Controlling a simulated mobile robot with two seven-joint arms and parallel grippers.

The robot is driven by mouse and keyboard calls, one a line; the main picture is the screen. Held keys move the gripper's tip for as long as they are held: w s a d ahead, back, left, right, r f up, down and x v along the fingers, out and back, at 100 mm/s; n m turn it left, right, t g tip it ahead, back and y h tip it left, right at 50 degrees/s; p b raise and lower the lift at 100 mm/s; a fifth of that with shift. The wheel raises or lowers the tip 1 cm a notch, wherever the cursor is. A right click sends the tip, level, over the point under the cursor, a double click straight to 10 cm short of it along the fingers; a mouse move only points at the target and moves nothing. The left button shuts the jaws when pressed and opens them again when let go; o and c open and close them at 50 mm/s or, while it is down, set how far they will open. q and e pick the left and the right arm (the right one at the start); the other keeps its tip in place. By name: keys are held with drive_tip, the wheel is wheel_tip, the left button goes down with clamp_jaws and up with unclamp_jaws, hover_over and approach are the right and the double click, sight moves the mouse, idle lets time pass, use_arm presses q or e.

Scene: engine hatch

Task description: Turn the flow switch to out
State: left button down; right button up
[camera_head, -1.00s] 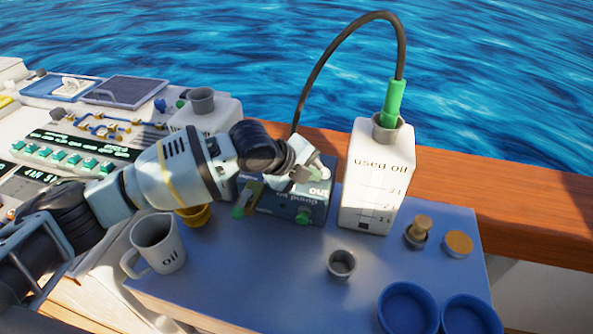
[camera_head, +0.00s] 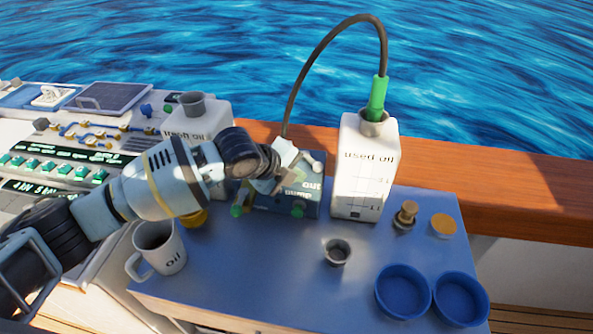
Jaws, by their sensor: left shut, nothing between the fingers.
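The oil pump (camera_head: 284,203) is a dark teal box with "out" and "pump" lettering, standing on the blue-grey table. Green knobs show low on its front and at its left side. A pale switch lever (camera_head: 318,158) shows at its top right. My left gripper (camera_head: 287,160) is over the top of the pump, shut and empty, left of the lever. I cannot tell whether it touches the pump or the switch. The gripper and wrist hide the pump's upper left part. My right gripper is not in view.
A white used oil canister (camera_head: 364,168) with a green nozzle and black hose stands right of the pump. An "oil" mug (camera_head: 160,250), a small metal cup (camera_head: 337,252) and blue bowls (camera_head: 403,291) are on the table (camera_head: 270,270). A control panel is at left.

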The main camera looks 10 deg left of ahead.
use_arm(q)
drive_tip(key=v, duration=1)
drive_tip(key=shift+s+p, duration=0.4)
drive_tip(key=shift+s, duration=0.05)
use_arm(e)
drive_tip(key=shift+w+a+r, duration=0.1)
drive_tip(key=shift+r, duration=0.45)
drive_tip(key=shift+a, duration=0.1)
